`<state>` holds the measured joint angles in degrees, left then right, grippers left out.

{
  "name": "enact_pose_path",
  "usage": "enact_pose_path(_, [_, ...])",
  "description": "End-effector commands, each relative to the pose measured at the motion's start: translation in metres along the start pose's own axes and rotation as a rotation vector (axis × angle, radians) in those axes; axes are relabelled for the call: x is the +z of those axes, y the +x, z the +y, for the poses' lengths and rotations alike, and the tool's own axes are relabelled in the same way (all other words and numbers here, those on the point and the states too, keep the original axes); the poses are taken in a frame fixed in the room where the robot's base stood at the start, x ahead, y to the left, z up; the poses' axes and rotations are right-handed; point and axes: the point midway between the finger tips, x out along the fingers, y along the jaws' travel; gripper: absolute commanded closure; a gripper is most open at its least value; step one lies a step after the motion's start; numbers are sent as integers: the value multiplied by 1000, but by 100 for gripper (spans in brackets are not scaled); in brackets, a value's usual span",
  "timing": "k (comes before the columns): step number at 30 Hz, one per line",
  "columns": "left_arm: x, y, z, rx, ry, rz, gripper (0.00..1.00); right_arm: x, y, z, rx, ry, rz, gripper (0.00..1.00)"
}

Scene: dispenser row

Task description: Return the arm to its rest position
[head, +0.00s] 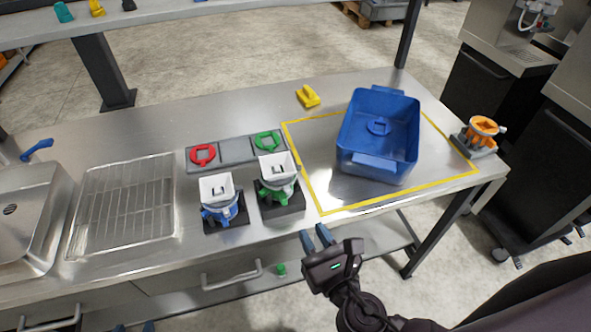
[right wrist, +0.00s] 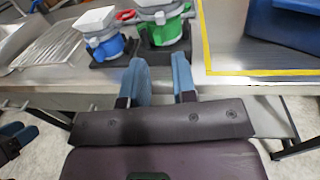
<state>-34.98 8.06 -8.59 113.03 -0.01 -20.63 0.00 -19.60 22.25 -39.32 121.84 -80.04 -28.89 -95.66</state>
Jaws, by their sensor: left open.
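My right gripper (head: 316,238) is in front of the table's front edge, below the green dispenser and the yellow-taped area. In the right wrist view its two blue fingers (right wrist: 162,82) are apart with nothing between them. My left gripper (head: 135,328) shows only as blue fingertips at the bottom edge of the head view. In the right wrist view it appears at the far left (right wrist: 14,138), partly cut off, and it is open. The right arm reaches in from the lower right of the head view.
A blue dispenser (head: 221,210) and a green dispenser (head: 279,187) stand near the front edge of the steel table (head: 130,125). A blue bin (head: 370,170) is inside yellow tape. An orange dispenser (head: 482,128) stands at the right corner. A lower shelf (head: 370,240) lies under the tabletop.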

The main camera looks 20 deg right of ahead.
Motion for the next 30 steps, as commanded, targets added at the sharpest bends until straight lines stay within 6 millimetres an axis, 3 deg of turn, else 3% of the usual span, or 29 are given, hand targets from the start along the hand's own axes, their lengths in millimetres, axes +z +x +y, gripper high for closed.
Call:
enact_pose_path(7, [0, 0, 0, 0, 1, -1, 47, 0, 0, 0, 0, 32, 0, 74])
enact_pose_path(11, [0, 0, 0, 0, 1, -1, 47, -1, 0, 1, 7, 186, 8, 74])
enact_pose_path(20, [1, 0, 0, 0, 1, -2, 47, -31, 7, -10, -50, 1018, 153, 74])
enact_pose_path(30, [1, 2, 0, 0, 1, 1, 47, -82, 4, -58, -377, 2149, 190, 74])
